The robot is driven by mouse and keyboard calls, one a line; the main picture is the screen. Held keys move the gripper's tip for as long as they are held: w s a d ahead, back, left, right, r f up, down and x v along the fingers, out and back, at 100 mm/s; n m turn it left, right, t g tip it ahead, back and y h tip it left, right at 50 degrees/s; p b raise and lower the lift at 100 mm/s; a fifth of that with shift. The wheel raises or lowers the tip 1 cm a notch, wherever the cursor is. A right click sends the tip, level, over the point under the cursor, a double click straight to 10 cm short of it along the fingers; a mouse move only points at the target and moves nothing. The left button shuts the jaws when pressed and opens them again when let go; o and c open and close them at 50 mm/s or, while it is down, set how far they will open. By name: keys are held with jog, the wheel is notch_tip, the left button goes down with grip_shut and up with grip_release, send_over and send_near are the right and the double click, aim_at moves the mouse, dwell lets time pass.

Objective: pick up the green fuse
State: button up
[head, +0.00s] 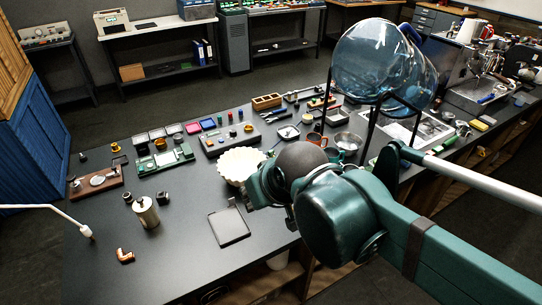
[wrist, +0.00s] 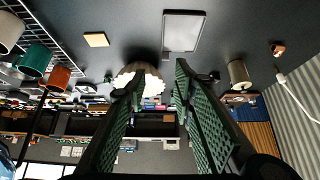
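I cannot pick out the green fuse for certain in either view. Several small coloured pieces (head: 230,118) stand along the back of a grey control box (head: 228,141) in the head view, too small to name. A green board device (head: 166,160) lies left of that box. My gripper (head: 258,188) is above the bench, in front of a white fluted filter (head: 240,165). In the wrist view my gripper (wrist: 159,72) shows two green-padded fingers with a gap between them. It is open, with nothing visibly held.
A flat dark tray (head: 229,227) lies near my gripper; it shows in the wrist view too (wrist: 183,32). A metal cylinder (head: 147,212) and a copper elbow (head: 124,256) stand left. A large glass vessel (head: 383,62) on a black stand rises at right. The bench's front left is mostly clear.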

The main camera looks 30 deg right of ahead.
jog(key=w, duration=0.1)
jog(key=m+g+p, duration=0.7)
jog(key=m+p, duration=0.1)
jog(key=m, duration=0.7)
send_over(271, 151)
jog(key=f, duration=1.2)
jog(key=shift+s+a+f, duration=0.1)
jog(key=shift+s+a, duration=0.05)
jog(key=shift+a, duration=0.05)
jog(key=shift+d+f, duration=0.3)
jog(key=shift+f, duration=0.15)
jog(key=shift+f, duration=1.3)
jog(key=shift+f, duration=0.15)
